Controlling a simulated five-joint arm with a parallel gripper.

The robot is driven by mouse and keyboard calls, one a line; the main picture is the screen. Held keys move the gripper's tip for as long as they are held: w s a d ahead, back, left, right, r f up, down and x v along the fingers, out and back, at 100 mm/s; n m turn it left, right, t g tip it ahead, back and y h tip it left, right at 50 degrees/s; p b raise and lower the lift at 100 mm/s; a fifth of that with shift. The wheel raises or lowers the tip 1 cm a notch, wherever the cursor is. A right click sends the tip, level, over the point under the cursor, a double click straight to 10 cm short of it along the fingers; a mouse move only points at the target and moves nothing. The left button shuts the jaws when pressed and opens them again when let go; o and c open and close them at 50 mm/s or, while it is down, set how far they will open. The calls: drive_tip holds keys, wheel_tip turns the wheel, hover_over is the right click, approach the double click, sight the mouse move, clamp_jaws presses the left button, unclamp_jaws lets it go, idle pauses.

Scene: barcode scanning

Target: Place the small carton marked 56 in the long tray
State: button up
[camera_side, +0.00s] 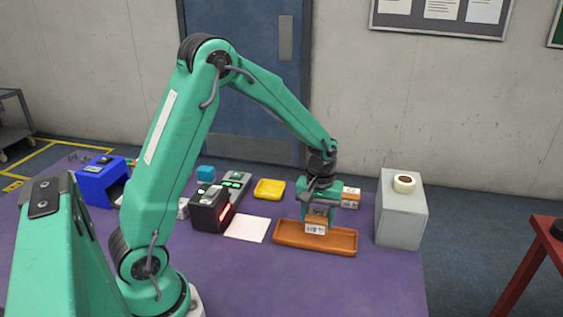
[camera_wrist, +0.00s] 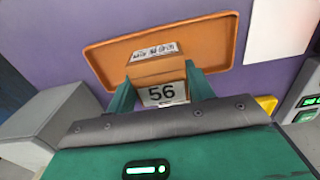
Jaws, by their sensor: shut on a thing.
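The small carton marked 56 (camera_wrist: 161,93) is orange-brown with white labels and sits between the fingers of my gripper (camera_wrist: 161,88) in the wrist view. The carton also shows in the side view (camera_side: 316,225), below my gripper (camera_side: 318,212). My gripper is shut on it. The long tray (camera_side: 284,236) is orange-brown with a low rim, and it also shows in the wrist view (camera_wrist: 212,42).
Another carton (camera_side: 351,197) is behind my gripper. A white sheet (camera_side: 246,228), a dark scanner with red light (camera_side: 211,210) and a yellow tray (camera_side: 269,189) are to the left.

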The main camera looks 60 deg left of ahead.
sight(316, 227)
drive_tip(key=shift+f, duration=2)
drive_tip(key=shift+f, duration=0.15)
drive_tip(key=o, duration=1)
drive_tip(key=shift+o, duration=0.2)
wheel_tip(316, 227, up, 12)
drive_tip(key=shift+r, duration=0.2)
